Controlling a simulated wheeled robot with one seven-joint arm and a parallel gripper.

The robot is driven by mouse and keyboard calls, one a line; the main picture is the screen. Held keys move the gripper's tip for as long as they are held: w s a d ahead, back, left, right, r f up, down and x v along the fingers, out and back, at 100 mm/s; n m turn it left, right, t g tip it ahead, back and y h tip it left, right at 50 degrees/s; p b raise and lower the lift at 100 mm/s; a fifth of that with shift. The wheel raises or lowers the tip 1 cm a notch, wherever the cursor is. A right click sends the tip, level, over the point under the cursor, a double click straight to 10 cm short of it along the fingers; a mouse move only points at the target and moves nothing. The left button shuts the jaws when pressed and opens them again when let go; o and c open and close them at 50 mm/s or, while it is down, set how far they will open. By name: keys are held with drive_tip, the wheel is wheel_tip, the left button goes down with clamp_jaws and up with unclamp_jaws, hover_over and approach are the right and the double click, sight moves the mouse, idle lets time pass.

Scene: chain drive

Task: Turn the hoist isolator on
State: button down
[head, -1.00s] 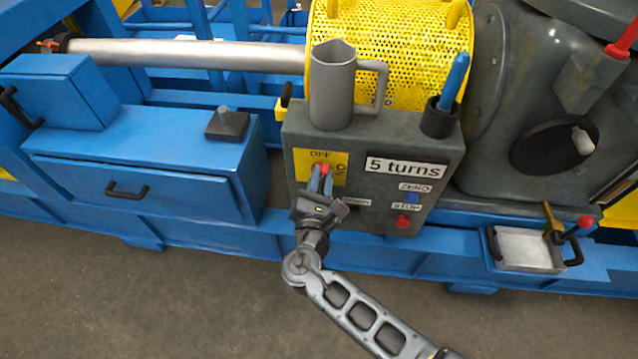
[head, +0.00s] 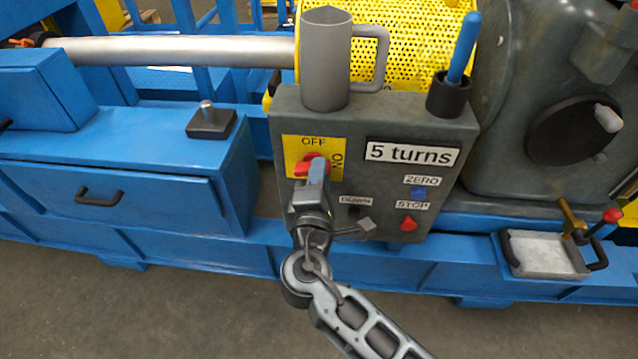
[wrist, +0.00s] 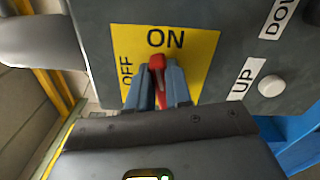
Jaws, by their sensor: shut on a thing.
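The hoist isolator is a red rotary handle (head: 302,169) on a yellow plate (head: 295,148) at the left of a grey control box. OFF is printed at the plate's top and ON at its right. My gripper (head: 317,171) is at the handle from the front, its blue fingers covering part of it. In the wrist view, the fingers of my gripper (wrist: 158,88) are on either side of the red handle (wrist: 157,65) and shut on it. There the handle's visible end points to the ON label, with OFF to the left.
The box (head: 385,120) also carries a "5 turns" display (head: 411,152), a blue ZERO button (head: 418,193), a red STOP button (head: 408,222) and a DOWN control partly behind my gripper. A grey mug-like holder (head: 326,60) and a blue-handled tool (head: 463,48) stand on top.

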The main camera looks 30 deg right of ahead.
drive_tip(key=shift+d+f+m+b, duration=0.1)
drive_tip(key=shift+m+b, duration=0.55)
drive_tip(key=shift+d+f+m+b, duration=0.1)
drive_tip(key=shift+m+b, duration=0.5)
drive_tip(key=shift+m, duration=0.05)
drive_tip(key=shift+m, duration=0.3)
drive_tip(key=c, duration=1)
unclamp_jaws()
drive_tip(key=shift+c, duration=0.2)
drive_tip(key=shift+a, duration=0.1)
drive_tip(key=v, duration=0.7)
drive_tip(key=shift+s+a, duration=0.2)
drive_tip(key=shift+s, duration=0.1)
